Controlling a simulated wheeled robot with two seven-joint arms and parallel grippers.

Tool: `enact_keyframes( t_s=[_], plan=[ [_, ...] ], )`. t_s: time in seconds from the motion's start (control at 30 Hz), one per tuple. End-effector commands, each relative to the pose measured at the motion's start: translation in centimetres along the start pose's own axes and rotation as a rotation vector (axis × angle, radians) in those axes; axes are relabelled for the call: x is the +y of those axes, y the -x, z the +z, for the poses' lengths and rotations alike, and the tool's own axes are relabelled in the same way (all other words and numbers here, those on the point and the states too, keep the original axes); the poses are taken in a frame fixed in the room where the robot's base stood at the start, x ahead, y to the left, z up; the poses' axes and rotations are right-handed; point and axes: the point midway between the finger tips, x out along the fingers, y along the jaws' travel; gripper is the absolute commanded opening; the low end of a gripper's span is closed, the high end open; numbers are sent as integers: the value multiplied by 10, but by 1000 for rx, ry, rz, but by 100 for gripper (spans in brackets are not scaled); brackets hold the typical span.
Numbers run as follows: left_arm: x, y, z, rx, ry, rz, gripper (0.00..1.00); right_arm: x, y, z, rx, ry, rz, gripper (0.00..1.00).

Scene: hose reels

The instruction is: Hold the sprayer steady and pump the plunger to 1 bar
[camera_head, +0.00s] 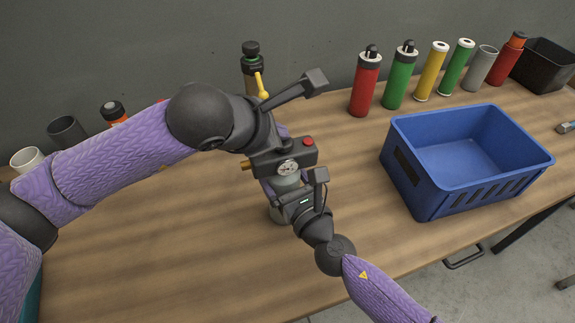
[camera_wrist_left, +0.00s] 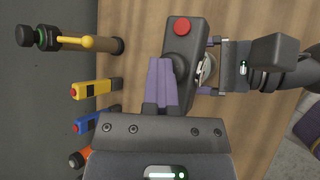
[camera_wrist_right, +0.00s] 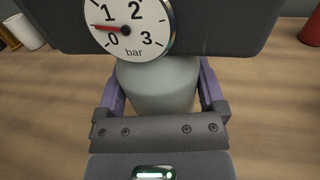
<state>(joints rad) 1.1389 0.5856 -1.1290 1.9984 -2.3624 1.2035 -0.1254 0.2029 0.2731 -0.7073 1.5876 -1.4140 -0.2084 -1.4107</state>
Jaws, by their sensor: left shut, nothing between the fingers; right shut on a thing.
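The sprayer (camera_head: 284,158) stands upright on the wooden table, with a dark head, a red button (camera_wrist_left: 181,27) on top and a pale grey tank (camera_wrist_right: 158,88). Its round gauge (camera_wrist_right: 130,28) has a red needle between 0 and 1 bar. My right gripper (camera_wrist_right: 158,75) is shut on the tank below the head, one finger on each side. My left gripper (camera_wrist_left: 161,62) is shut and empty over the head's edge, beside the red button. I cannot tell whether its fingertips touch the head. My left arm hides part of the head in the head view.
A blue crate (camera_head: 437,208) stands to the right. Red (camera_head: 365,84) and green (camera_head: 400,78) bottles and several cylinders line the back. A tall bottle with a yellow lever (camera_wrist_left: 88,42) stands behind my left gripper.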

Motion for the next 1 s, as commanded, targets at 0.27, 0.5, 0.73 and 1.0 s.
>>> enact_keyframes(
  t_s=[0.27, 0.5, 0.73, 1.0],
  plan=[
    [-10, -8, -12, 35, 9, -29, 0, 3, 0, 1, -7, 0, 8, 0],
    [-10, -7, -12, 36, 9, -30, 0, 3, 0, 1, -8, 0, 9, 0],
    [4, 10, 1, 32, 8, -27, 0, 3, 0, 1, -7, -1, 7, 0],
    [22, 34, 21, 23, 5, -21, 0, 2, 0, 0, -3, 0, 4, 0]
  ],
)
